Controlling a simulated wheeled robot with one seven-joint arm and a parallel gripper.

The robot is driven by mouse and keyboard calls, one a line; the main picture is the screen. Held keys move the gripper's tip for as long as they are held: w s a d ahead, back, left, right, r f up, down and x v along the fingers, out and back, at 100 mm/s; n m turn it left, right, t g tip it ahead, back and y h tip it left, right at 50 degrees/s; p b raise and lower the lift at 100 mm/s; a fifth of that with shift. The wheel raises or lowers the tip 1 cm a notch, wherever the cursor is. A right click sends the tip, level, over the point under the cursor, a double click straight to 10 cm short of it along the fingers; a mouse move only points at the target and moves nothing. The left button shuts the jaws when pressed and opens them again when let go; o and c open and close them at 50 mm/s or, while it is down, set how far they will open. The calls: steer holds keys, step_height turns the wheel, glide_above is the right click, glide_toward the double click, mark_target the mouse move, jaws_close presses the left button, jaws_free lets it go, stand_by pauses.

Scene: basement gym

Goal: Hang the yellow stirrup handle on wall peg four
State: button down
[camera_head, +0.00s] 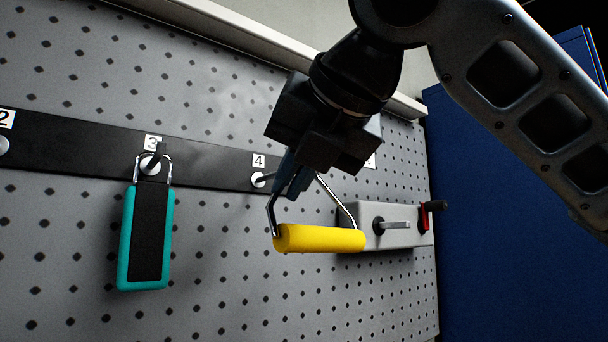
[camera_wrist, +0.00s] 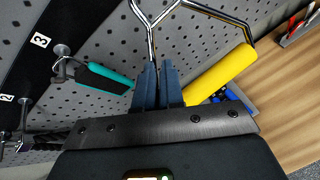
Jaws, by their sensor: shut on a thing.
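The yellow stirrup handle (camera_head: 320,238) has a yellow grip bar and a bent metal wire frame. My gripper (camera_head: 292,185) is shut on the top of its wire, and the grip bar hangs below, in front of the pegboard. In the wrist view the yellow bar (camera_wrist: 222,72) lies right of my gripper's fingers (camera_wrist: 158,75), with the wire beyond the tips. Wall peg four (camera_head: 260,180) sticks out under the label 4, just left of my fingers. It looks bare, and the wire is close to it. I cannot tell whether they touch.
A teal-edged black handle (camera_head: 147,235) hangs on peg three (camera_head: 150,163). A grey box (camera_head: 395,222) with a lever and a red part is on the pegboard at right, behind the yellow bar. A blue cabinet (camera_head: 490,250) stands farther right. Wooden floor (camera_wrist: 285,105) shows in the wrist view.

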steer(key=w+a+f, duration=0.1)
steer(key=w+a, duration=0.3)
steer(key=w, duration=0.3)
steer(key=shift+a+f, duration=0.3)
steer(key=shift+f, duration=0.1)
stand_by(0.7)
steer(key=shift+f, duration=0.25)
stand_by(0.4)
steer(key=c, duration=1.2)
jaws_free()
steer(key=shift+w+r, duration=0.1)
steer(key=shift+o, duration=0.2)
steer(key=v, duration=0.7)
steer(key=shift+s+d+r+b, duration=0.15)
steer(key=shift+s+r+b, duration=0.05)
steer(key=shift+s+b, duration=0.1)
